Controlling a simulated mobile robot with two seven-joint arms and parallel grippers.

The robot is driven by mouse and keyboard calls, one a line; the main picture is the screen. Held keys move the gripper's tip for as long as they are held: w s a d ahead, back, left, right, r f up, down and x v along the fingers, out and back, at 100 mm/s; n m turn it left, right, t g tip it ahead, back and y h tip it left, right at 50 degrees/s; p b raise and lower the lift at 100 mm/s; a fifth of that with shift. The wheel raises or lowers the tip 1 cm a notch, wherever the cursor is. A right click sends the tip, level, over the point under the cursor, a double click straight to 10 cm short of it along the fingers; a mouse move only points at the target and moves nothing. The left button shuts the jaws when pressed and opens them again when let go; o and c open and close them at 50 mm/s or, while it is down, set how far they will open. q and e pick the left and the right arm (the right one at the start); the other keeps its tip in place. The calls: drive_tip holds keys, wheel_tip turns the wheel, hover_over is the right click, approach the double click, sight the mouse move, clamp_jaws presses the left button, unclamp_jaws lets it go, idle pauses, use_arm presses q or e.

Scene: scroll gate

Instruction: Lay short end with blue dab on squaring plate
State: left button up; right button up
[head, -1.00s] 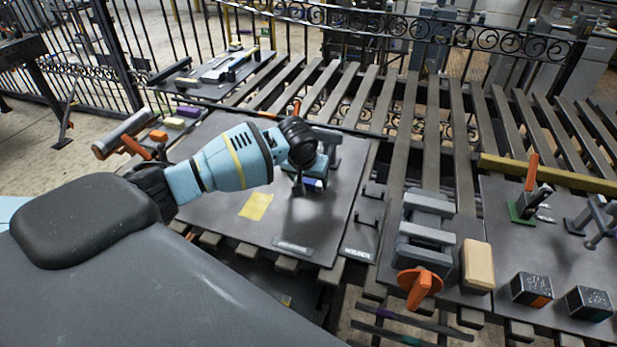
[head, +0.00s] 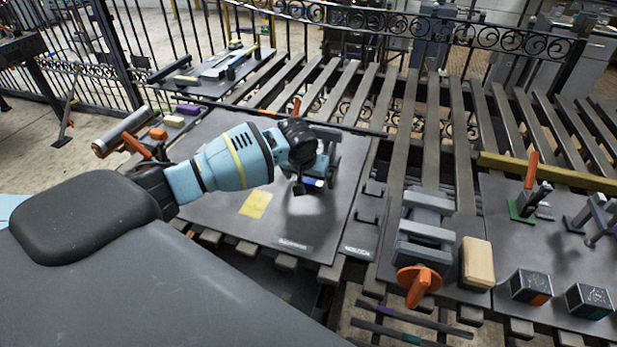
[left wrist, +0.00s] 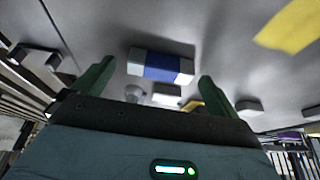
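A short grey piece with a blue band (left wrist: 160,66) lies on a dark grey plate (left wrist: 215,30). The blue also shows beneath my left gripper in the head view (head: 313,183). My left gripper (left wrist: 155,82) has its two green fingers spread wide, with clear gaps to both ends of the piece. In the head view my left gripper (head: 308,172) is low over the right part of the plate (head: 215,215), its fingers partly hidden by the wrist. I cannot tell from the lettering which surface is the squaring plate. My right gripper is not in view.
A yellow patch (head: 255,204) marks the plate. A grey fixture with an orange knob (head: 420,282) and a wooden block (head: 477,262) stand to the right. Two dark cubes (head: 531,287) (head: 590,300) sit farther right. Long bars (head: 400,337) lie at the front.

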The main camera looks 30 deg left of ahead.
use_arm(q)
drive_tip(key=shift+f, duration=0.1)
drive_tip(key=v, duration=0.8)
drive_tip(key=shift+p, duration=0.3)
drive_tip(key=shift+f, duration=0.1)
idle(0.4)
